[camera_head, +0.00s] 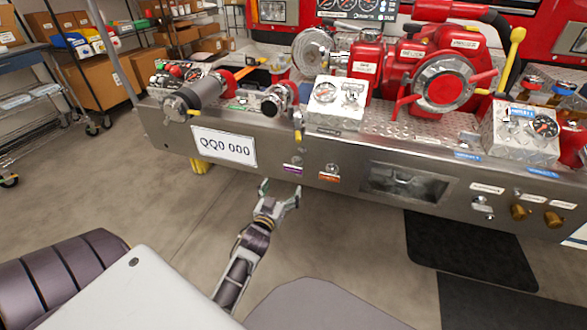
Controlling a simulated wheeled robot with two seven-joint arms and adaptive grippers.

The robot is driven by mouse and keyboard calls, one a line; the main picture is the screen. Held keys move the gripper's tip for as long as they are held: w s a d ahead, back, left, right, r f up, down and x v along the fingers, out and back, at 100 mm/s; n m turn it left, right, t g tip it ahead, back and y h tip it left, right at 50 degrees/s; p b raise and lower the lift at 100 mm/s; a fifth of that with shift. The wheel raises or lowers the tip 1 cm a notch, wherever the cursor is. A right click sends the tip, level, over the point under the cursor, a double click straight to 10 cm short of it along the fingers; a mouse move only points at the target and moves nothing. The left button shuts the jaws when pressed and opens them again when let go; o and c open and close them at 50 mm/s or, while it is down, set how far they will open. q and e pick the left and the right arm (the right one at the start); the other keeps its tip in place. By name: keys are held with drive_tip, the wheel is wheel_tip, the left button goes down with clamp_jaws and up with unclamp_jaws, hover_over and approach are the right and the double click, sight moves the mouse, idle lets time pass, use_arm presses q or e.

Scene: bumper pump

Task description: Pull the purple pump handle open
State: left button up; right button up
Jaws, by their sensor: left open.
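The purple label (292,169) is on the front face of the steel bumper, with a small metal pump handle (297,161) just above it. The handle sits close to the bumper face; how far it stands out is too small to tell. My left gripper (281,191) is open and empty, with its fingers pointing up toward the bumper. In the picture it is just below the purple label, apart from the handle.
A similar handle with an orange label (329,177) is just to the right. A licence plate (224,146) is on the left of the bumper (345,150). Brass caps (520,212) stick out at the far right. Black mats (465,250) lie on the otherwise open floor.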

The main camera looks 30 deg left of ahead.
sight(293, 169)
use_arm(q)
drive_tip(key=shift+b+x, duration=1.15)
drive_tip(key=shift+x, duration=3.05)
drive_tip(key=shift+b+x, duration=0.4)
drive_tip(key=shift+x, duration=0.95)
drive_tip(key=shift+w+a, duration=0.2)
drive_tip(key=shift+w, duration=0.4)
use_arm(e)
wheel_tip(293, 169, down, 8)
drive_tip(key=a+t+y, duration=0.1)
drive_tip(key=shift+w+a+m, duration=0.2)
drive_tip(key=shift+a+m, duration=0.1)
drive_tip(key=shift+a, duration=0.1)
use_arm(q)
drive_tip(key=shift+c, duration=0.4)
use_arm(e)
drive_tip(key=shift+w+r, duration=0.1)
drive_tip(key=shift+r, duration=0.1)
